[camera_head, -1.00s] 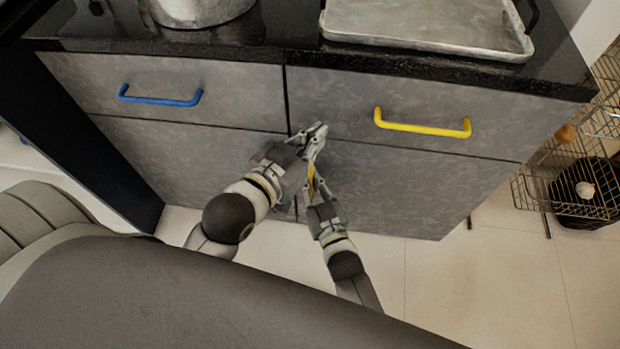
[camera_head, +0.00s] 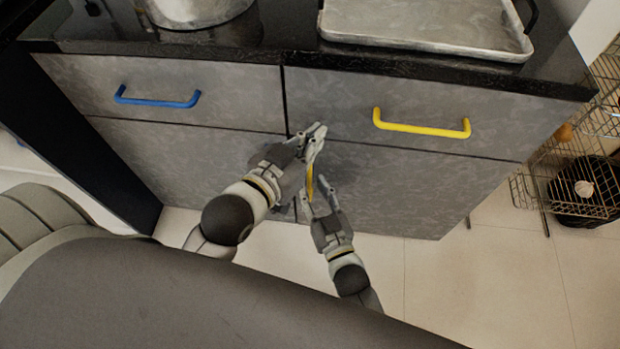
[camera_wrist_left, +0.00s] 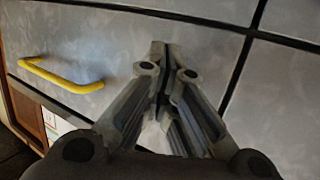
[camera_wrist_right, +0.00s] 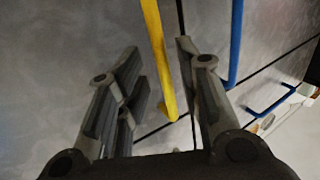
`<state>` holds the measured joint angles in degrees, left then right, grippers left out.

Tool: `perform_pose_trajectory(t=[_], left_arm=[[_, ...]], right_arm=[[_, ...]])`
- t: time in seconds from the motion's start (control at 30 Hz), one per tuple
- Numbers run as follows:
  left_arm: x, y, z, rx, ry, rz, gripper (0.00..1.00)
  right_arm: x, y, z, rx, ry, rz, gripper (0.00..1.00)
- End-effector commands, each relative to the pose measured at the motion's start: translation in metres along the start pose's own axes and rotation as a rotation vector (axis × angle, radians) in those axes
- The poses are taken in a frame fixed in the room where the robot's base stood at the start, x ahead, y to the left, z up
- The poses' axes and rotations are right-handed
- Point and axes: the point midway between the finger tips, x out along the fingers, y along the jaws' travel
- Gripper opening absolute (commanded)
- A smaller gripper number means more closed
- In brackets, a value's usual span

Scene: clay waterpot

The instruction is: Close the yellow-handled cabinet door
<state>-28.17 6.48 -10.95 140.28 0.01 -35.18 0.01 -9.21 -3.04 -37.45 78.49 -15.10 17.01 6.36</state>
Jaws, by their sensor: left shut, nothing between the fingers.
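The lower right cabinet door (camera_head: 395,190) is grey and looks about flush with the front; I cannot tell whether a small gap is left. Its upright yellow handle (camera_head: 311,185) shows between my grippers in the head view, partly hidden. In the right wrist view the yellow handle (camera_wrist_right: 155,45) runs between the spread fingers of my right gripper (camera_wrist_right: 160,62), which is open. In the head view my right gripper (camera_head: 319,198) is low beside the handle. My left gripper (camera_head: 318,133) is shut and empty near the seam below the drawers; its closed tips (camera_wrist_left: 160,48) show in the left wrist view.
Above are drawers with a blue handle (camera_head: 157,101) and a yellow handle (camera_head: 421,127). An upright blue handle (camera_wrist_right: 236,40) is close by the right gripper. The countertop holds a pot (camera_head: 200,10) and a tray (camera_head: 425,35). A wire rack (camera_head: 575,175) stands at right.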

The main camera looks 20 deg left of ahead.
Motion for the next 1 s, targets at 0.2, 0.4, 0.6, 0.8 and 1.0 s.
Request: perform_pose_trajectory(t=[0.2,0.4,0.6,0.8,1.0], left_arm=[[0.000,0.000,-0.001,0.000,0.002,-0.001,0.00],[0.000,-0.001,-0.001,0.000,0.003,-0.001,0.00],[0.000,-0.001,-0.001,0.000,0.003,-0.002,0.00],[0.000,-0.001,-0.001,0.000,0.003,-0.002,0.00],[0.000,-0.001,-0.001,0.000,0.004,-0.002,0.00]], right_arm=[[-0.050,-0.001,0.002,-0.001,-0.005,-0.001,0.32],[-0.077,-0.001,0.001,0.000,-0.002,-0.001,0.32],[-0.085,-0.001,0.000,0.000,-0.001,-0.001,0.32],[-0.085,-0.001,0.000,0.000,0.000,-0.001,0.32],[-0.085,-0.001,0.000,0.000,0.000,-0.001,0.32]])
